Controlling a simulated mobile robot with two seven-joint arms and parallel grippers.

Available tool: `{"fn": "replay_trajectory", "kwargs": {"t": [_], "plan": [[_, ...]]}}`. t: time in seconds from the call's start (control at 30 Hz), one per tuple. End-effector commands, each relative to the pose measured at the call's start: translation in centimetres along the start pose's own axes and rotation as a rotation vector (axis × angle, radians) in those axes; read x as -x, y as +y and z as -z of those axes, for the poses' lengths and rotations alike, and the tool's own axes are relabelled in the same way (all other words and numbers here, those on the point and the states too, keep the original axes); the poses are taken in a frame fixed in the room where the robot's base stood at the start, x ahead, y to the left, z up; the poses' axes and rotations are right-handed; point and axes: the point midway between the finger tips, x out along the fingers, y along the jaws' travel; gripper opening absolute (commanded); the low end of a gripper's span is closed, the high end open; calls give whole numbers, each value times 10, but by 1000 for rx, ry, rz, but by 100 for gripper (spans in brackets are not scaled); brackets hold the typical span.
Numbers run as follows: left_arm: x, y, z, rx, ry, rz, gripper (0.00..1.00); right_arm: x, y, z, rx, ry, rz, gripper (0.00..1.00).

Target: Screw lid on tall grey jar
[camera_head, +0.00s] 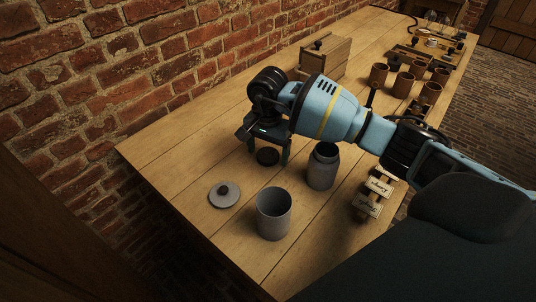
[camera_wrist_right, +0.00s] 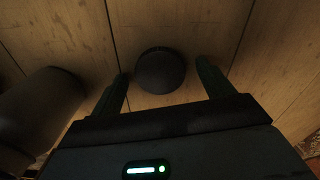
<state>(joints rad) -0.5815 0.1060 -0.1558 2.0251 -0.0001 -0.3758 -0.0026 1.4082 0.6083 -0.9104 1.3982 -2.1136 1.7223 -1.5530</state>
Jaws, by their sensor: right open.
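My right gripper (camera_head: 267,153) is open, its fingers pointing down on either side of a small dark round lid (camera_head: 268,157) on the table. In the right wrist view the lid (camera_wrist_right: 160,70) lies between the spread fingertips (camera_wrist_right: 163,73), with gaps at both sides. A dark grey jar with a narrower neck (camera_head: 321,170) stands upright and open to the right of the gripper. It appears to be the grey shape (camera_wrist_right: 40,108) at the left of the wrist view. A wider grey jar (camera_head: 274,218) stands open nearer the front. My left gripper is out of view.
A light grey knobbed lid (camera_head: 223,198) lies left of the wider jar. Small labelled cards (camera_head: 367,206) stand near the table's right edge. A wooden box (camera_head: 326,57), several brown cups (camera_head: 403,84) and trays sit farther back. The front left of the table (camera_head: 180,165) is clear.

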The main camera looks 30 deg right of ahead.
Motion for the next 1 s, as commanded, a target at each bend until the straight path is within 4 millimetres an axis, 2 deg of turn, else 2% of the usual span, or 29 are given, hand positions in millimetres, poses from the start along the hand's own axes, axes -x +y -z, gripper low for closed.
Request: {"fn": "replay_trajectory", "kwargs": {"t": [0.17,0.5,0.83,1.0], "plan": [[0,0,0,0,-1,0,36,0,0,0,0,0,0,78],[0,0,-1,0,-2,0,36,0,0,0,0,0,0,34],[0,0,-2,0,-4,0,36,2,0,0,0,1,0,33],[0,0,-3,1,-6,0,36,12,0,1,-1,1,0,33]]}}
